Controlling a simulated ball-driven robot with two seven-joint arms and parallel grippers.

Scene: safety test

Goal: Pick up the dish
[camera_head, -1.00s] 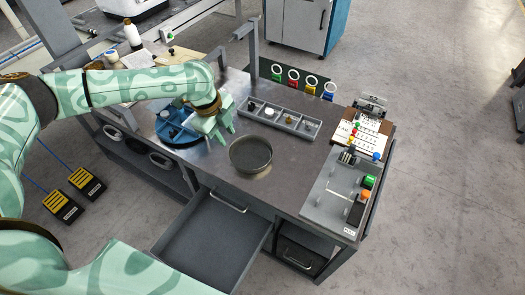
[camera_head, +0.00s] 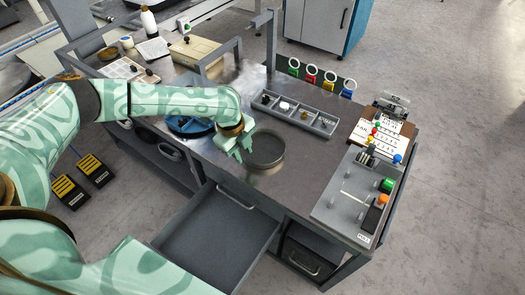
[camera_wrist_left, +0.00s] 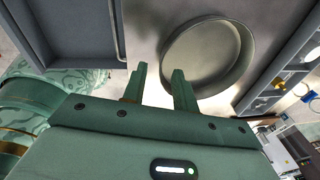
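The dish (camera_head: 266,150) is a round, shallow, dark grey pan on the metal workbench top. In the left wrist view the dish (camera_wrist_left: 208,58) lies just beyond the fingertips, ahead and to the right, and looks empty. My left gripper (camera_head: 241,153) is at the dish's left side in the head view, pointing down. In the left wrist view its two fingers (camera_wrist_left: 158,75) stand apart with nothing between them. The right fingertip is close to the dish's rim; I cannot tell whether it touches. My right gripper is not in view.
An open, empty drawer (camera_head: 215,235) juts out below the bench's front edge. A divided grey tray (camera_head: 299,115) with small parts lies behind the dish. A blue round fixture (camera_head: 188,125) sits left of the gripper. A control box (camera_head: 352,200) with buttons stands at right.

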